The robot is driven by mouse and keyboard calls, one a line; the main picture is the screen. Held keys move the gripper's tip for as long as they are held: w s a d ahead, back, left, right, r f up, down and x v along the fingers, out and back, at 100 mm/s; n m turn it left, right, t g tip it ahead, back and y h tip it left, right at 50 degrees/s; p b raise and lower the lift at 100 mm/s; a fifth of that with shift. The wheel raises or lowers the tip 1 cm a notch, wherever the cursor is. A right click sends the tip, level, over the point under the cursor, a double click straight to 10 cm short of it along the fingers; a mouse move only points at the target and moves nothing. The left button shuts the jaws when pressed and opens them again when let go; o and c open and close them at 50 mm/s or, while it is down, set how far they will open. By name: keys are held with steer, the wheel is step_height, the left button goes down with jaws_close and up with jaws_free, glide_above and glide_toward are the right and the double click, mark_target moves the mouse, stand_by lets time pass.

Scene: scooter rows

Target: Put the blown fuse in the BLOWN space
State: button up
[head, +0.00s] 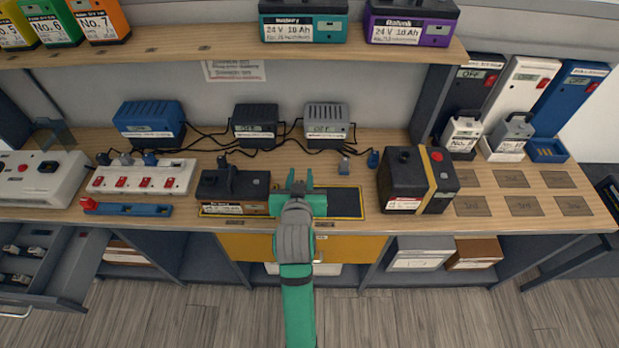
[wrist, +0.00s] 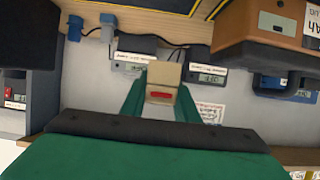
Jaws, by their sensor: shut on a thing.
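My gripper (head: 298,182) is over the dark, yellow-edged mat (head: 345,204) in the middle of the bench. In the wrist view its green fingers (wrist: 160,88) are shut on a small beige block with a red strip (wrist: 162,94). This block looks like the fuse, but I read no marking on it. In the head view the gripper hides it. I cannot read the word BLOWN anywhere, so I cannot tell which space it names. An open drawer (head: 72,275) with small pale pieces in it is at the lower left.
A dark battery (head: 232,186) stands left of my gripper, and a black one with a yellow band (head: 408,182) stands right. A red-switched strip (head: 142,178) and blue rail (head: 135,210) lie left. Chargers with cables line the back. A shelf (head: 230,42) overhangs the bench.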

mark_target(320, 183)
steer(key=w+d+f, duration=0.1)
steer(key=w+f, duration=0.1)
steer(key=w+d+f, duration=0.4)
steer(key=w, duration=0.1)
steer(key=shift+f, duration=0.35)
steer(key=shift+w+d+f, duration=0.2)
steer(key=shift+w+f, duration=0.35)
steer(key=shift+w+d+f, duration=0.1)
steer(key=shift+f, duration=1.6)
steer(key=shift+f, duration=0.15)
steer(key=o, duration=1)
